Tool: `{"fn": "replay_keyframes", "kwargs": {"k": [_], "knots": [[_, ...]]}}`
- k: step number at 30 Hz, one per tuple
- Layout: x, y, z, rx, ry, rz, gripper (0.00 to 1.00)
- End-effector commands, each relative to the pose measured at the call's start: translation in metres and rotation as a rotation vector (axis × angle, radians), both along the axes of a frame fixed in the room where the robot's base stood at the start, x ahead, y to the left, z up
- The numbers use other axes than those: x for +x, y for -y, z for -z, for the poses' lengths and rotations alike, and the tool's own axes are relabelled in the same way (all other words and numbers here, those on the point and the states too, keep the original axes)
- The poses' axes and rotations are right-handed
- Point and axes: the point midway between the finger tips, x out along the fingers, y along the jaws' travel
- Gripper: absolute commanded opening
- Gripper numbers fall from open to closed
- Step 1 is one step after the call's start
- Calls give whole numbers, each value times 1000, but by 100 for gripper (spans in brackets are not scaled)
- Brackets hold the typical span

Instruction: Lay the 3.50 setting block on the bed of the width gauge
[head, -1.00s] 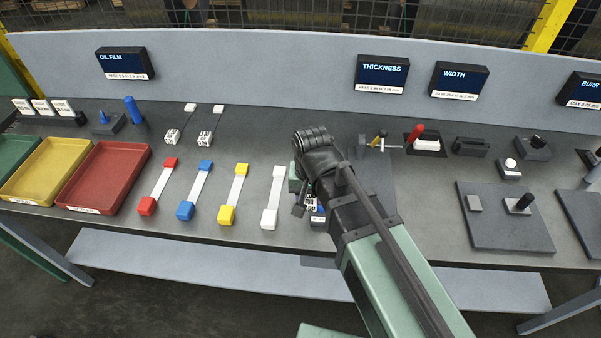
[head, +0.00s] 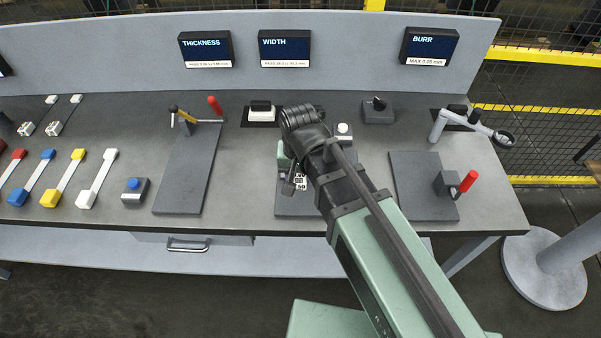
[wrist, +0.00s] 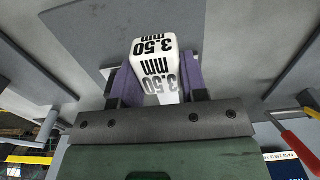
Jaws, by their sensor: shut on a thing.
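The white 3.50 setting block (wrist: 153,52), marked "3.50 mm", is held between the purple fingers of my gripper (wrist: 157,78) in the wrist view. In the head view the block (head: 300,181) shows only as a small white labelled patch beside my gripper (head: 293,178). My gripper is over the grey bed of the width gauge (head: 287,207), in front of the WIDTH display (head: 285,48). My wrist and arm hide most of this bed. I cannot tell the height of the block above it.
The thickness gauge plate (head: 186,180) with a red-handled lever (head: 215,106) stands to the left. The burr station plate (head: 415,180) with a red-handled clamp (head: 466,182) stands to the right. A blue-knobbed block (head: 134,190) sits left of the thickness plate. Bare bench separates the plates.

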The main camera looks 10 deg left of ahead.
Motion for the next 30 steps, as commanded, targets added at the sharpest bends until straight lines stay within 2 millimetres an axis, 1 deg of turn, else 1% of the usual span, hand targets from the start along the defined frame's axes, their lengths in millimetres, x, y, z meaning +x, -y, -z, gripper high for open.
{"fn": "replay_keyframes", "kwargs": {"k": [11,16,20,30], "knots": [[0,0,0,0,0,0,14],[0,0,7,0,0,0,14],[0,0,20,0,0,0,14],[0,0,65,0,0,0,14]]}}
